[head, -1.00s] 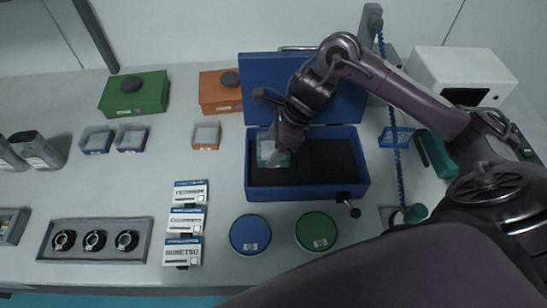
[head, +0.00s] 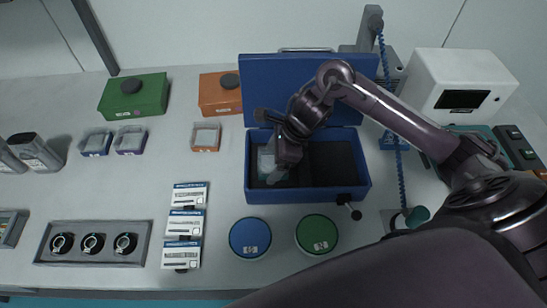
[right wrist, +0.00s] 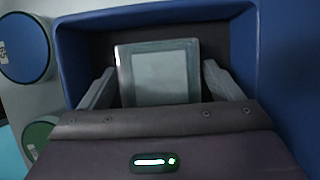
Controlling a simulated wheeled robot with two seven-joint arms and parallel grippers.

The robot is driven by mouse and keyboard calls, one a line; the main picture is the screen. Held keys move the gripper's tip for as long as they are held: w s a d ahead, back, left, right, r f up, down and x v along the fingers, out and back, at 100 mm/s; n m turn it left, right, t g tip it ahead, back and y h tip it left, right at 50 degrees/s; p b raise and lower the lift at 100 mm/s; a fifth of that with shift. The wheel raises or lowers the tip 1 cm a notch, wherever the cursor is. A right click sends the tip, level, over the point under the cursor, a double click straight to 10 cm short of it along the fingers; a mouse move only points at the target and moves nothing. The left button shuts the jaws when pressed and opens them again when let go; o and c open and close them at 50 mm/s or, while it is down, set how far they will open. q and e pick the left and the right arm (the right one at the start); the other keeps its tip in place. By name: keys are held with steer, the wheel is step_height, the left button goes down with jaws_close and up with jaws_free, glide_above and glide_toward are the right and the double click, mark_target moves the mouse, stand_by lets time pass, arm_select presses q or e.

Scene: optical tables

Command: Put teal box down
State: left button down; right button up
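The teal box (right wrist: 160,75), pale and see-through, lies in the left compartment of the blue case (head: 308,196). In the head view the teal box (head: 268,164) is partly hidden by my right gripper (head: 276,172). My right gripper reaches down into that compartment. In the right wrist view its two fingers (right wrist: 160,85) stand on either side of the box, with narrow dark gaps, so it looks open around the box. The underside of the box is hidden. My left gripper is not in view.
The blue case's raised lid (head: 262,85) stands behind the compartments. The right compartment (head: 333,165) is empty. A blue round lid (head: 250,236) and a green one (head: 317,235) lie in front. An orange-rimmed tray (head: 206,137) is to the left.

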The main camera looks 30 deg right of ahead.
steer(key=shift+o, duration=0.3)
steer(key=shift+r, duration=0.1)
steer(key=shift+r+p, duration=0.2)
steer(key=shift+p, duration=0.1)
steer(key=v, duration=1.1)
steer(key=shift+d+r, duration=0.2)
steer(key=shift+r, duration=0.1)
steer(key=shift+s+f, duration=0.1)
steer(key=shift+s, duration=0.05)
